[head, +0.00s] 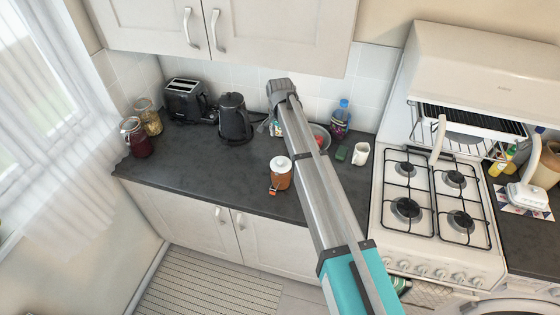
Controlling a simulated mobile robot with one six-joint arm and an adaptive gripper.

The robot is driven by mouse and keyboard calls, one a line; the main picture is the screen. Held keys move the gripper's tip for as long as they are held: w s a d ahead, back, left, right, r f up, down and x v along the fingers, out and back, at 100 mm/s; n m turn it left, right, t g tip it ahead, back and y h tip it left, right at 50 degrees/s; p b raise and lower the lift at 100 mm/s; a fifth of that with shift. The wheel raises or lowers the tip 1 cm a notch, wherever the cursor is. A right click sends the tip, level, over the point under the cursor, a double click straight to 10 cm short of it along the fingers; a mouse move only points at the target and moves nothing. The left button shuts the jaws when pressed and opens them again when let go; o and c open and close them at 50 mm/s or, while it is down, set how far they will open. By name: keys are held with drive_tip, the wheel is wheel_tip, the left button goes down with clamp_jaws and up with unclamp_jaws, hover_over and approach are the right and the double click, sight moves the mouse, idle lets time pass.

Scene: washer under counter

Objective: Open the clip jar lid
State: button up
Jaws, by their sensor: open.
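A squat orange-brown jar (281,180) with a white knobbed lid stands upright near the front of the dark counter, left of my arm. Its lid looks closed. A small orange and dark piece shows low at its front left; I cannot tell whether it is a clip. Two glass jars stand by the window at the far left: one with dark red contents (138,143) and one with yellowish contents (149,121). Their lids look shut and their clips are too small to make out. My arm reaches up across the middle; I cannot make out my gripper's fingers.
A black toaster (184,101) and black kettle (235,120) stand at the back. A bowl (320,136), blue-capped bottle (341,119) and white mug (361,154) are right of my arm, before the gas hob (432,199). Wall cupboards (280,34) overhang the counter. The left front counter is clear.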

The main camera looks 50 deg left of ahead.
sight(280, 161)
drive_tip(key=shift+f+b, duration=6.4)
drive_tip(key=shift+f, duration=0.15)
clamp_jaws()
